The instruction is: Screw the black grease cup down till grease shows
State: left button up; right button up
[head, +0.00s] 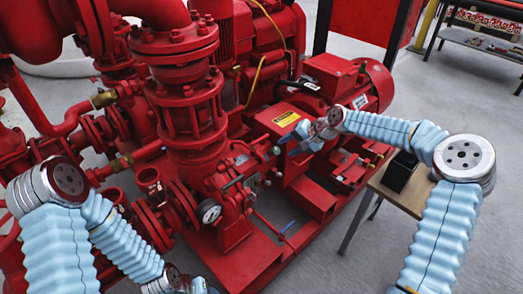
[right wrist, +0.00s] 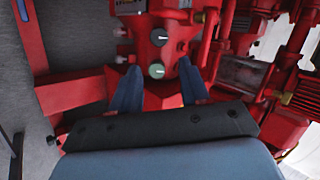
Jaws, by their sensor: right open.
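A round black cap (right wrist: 159,37) with a pale mark, which looks like the black grease cup, sits on the red pump housing in the right wrist view. A green round cap (right wrist: 156,70) sits just below it, closer to my fingers. My right gripper (right wrist: 159,82) is open, with its two blue fingers apart and nothing gripped. The green cap shows in the gap near the fingertips; the black cap lies beyond. In the head view my right gripper (head: 281,145) is beside the pump's bearing housing, pointing left. My left gripper's fingers are outside the head view, past its bottom edge.
A round gauge (head: 209,212) is on the pump casing left of my right gripper. A red motor (head: 355,85) stands behind my right forearm. A small table (head: 392,193) with a black box (head: 401,171) is at right.

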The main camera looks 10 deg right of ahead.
jog(key=x, duration=1.2)
jog(key=shift+a+f, duration=0.15)
jog(key=shift+f, duration=0.1)
jog(key=shift+c, duration=0.4)
jog(key=c, duration=0.7)
